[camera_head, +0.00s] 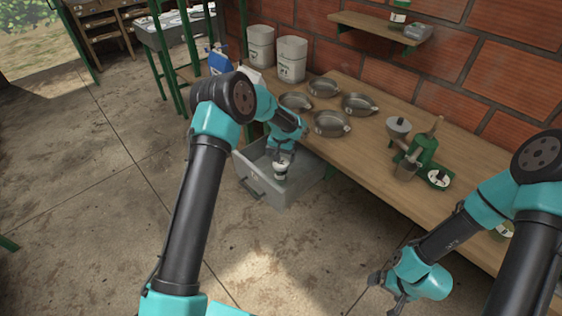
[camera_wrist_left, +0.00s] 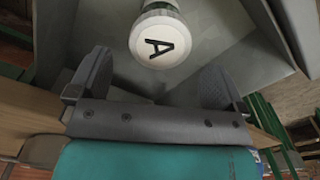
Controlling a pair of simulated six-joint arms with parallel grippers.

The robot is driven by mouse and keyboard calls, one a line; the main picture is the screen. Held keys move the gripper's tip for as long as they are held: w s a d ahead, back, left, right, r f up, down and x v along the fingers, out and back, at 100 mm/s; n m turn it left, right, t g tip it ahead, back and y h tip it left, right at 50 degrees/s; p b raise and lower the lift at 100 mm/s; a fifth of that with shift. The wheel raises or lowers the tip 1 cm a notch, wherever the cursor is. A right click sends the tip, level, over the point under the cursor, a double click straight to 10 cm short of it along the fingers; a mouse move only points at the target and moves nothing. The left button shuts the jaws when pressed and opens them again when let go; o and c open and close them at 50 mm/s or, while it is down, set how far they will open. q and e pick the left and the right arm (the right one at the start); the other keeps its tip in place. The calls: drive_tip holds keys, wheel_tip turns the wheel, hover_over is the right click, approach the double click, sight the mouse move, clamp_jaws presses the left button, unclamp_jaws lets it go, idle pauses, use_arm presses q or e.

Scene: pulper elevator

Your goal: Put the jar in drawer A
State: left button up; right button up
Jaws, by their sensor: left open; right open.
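The jar (camera_head: 280,173) has a white lid marked with a black A and is inside the pulled-out grey drawer (camera_head: 266,194). In the left wrist view the jar (camera_wrist_left: 160,40) shows lid first, with the grey drawer walls (camera_wrist_left: 222,22) around it. I cannot tell whether it rests on the drawer floor. My left gripper (camera_head: 281,157) is just above the jar; in the left wrist view its fingers (camera_wrist_left: 155,68) are spread apart with the lid just beyond and between them, not gripped. My right gripper (camera_head: 392,288) is open and empty, low in front of the bench at right.
The wooden bench (camera_head: 370,158) stands above the drawer along the brick wall. It carries several metal pans (camera_head: 331,123), white canisters (camera_head: 292,60) and a green hand grinder (camera_head: 424,150). A wall shelf (camera_head: 372,26) hangs above. The concrete floor (camera_head: 95,190) at left is clear.

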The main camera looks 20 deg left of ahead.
use_arm(q)
wheel_tip(320, 180, up, 8)
drive_tip(key=shift+f, duration=0.2)
idle(0.4)
